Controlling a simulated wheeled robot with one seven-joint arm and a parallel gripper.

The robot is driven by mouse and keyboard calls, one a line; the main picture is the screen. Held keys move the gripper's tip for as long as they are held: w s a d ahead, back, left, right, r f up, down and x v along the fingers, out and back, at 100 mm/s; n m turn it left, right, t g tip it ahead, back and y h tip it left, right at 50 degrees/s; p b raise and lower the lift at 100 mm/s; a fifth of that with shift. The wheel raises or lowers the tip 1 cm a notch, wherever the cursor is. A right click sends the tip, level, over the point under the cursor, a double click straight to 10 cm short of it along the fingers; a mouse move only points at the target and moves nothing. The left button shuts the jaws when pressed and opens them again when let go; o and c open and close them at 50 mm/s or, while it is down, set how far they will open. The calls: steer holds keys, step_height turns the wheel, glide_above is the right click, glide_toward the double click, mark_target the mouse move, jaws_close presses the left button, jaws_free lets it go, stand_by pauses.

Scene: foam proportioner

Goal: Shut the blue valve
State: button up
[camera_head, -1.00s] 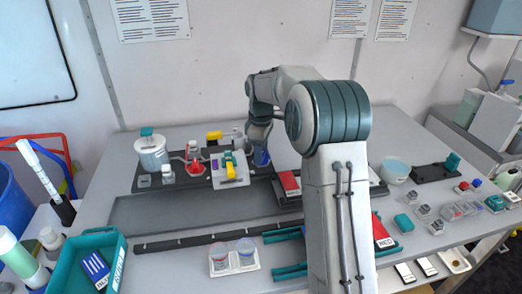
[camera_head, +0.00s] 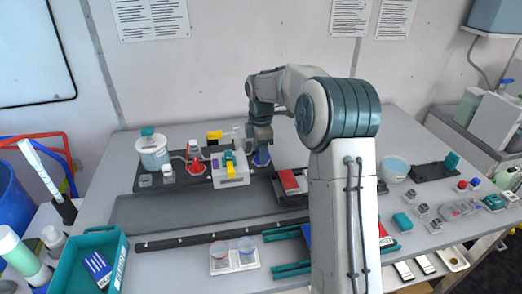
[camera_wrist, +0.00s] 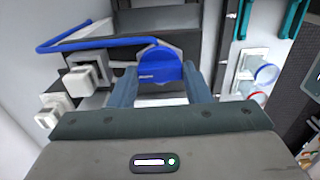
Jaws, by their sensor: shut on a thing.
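The blue valve (camera_head: 261,158) sits at the right end of the dark equipment strip, beside the white unit with the yellow handle. In the wrist view its blue round body (camera_wrist: 160,66) lies between my two fingertips. My gripper (camera_wrist: 160,88) reaches it from above and is shut on it. In the head view my gripper (camera_head: 260,143) partly hides the valve's top. The valve's exact angle cannot be told.
A red valve (camera_head: 195,165) stands left on the same strip. The white unit (camera_head: 230,173) with yellow and teal parts is close beside my gripper. A white pot (camera_head: 153,155) stands at the far left. A red block (camera_head: 290,182) lies in front to the right.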

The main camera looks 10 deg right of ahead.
steer(key=o, duration=0.7)
steer(key=shift+r, duration=0.1)
step_height(320, 180, up, 14)
steer(key=b, duration=0.1)
stand_by(0.4)
